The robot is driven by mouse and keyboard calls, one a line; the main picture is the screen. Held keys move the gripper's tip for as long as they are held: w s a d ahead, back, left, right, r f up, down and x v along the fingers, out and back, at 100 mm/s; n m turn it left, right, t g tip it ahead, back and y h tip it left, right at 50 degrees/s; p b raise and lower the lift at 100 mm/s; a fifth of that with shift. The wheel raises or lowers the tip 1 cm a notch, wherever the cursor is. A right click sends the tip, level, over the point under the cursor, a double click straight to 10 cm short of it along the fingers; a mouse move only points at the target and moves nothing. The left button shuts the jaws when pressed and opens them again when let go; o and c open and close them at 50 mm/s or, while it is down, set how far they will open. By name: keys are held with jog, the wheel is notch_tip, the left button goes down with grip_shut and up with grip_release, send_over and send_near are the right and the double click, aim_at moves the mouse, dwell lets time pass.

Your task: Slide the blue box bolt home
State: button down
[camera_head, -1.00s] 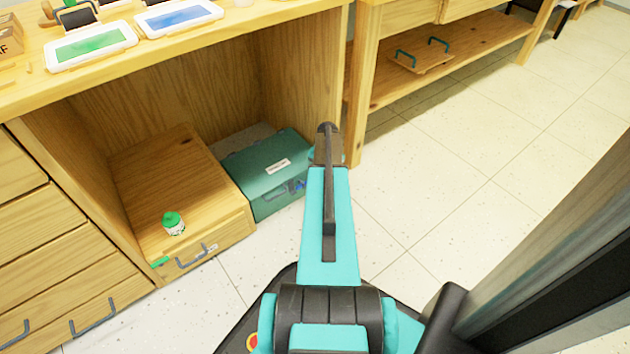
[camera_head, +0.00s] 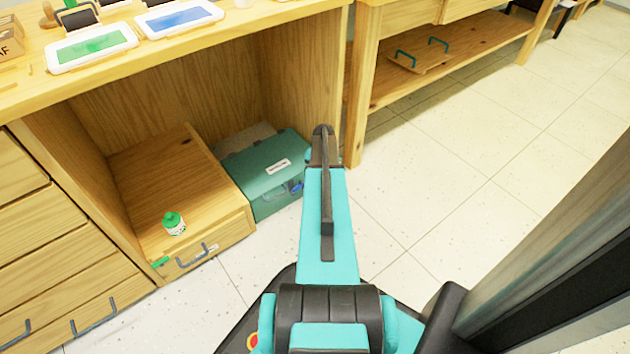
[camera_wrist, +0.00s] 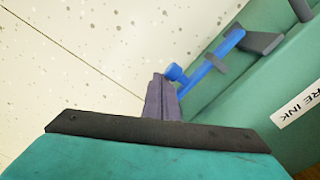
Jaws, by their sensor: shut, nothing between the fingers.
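A teal green box (camera_head: 262,160) with a white label stands on the floor under the bench. A small piece of its blue bolt (camera_head: 297,187) shows at the box front, beside my arm. In the wrist view the blue bolt (camera_wrist: 203,74) lies along the box's side (camera_wrist: 250,75), with a round blue knob at its end nearer my fingers and a grey piece at its other end. My gripper (camera_wrist: 159,80) is shut and empty. Its fingertips are just left of the knob; I cannot tell whether they touch it. In the head view my arm hides the gripper.
A wooden drawer box (camera_head: 165,185) stands left of the teal box, with a green-capped bottle (camera_head: 173,223) on it. The bench's side panel (camera_head: 300,75) rises behind my arm. The tiled floor (camera_head: 470,150) to the right is clear.

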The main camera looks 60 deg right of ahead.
jog(key=shift+w+a, duration=0.2)
jog(key=shift+a, duration=0.45)
jog(key=shift+s+d+p, duration=0.15)
jog(key=shift+d+p, duration=0.35)
jog(key=shift+p, duration=0.05)
dwell(0.6)
jog(key=shift+r, duration=0.15)
notch_tip(320, 180, up, 7)
jog(key=p, duration=0.5)
dwell(0.9)
dwell(0.5)
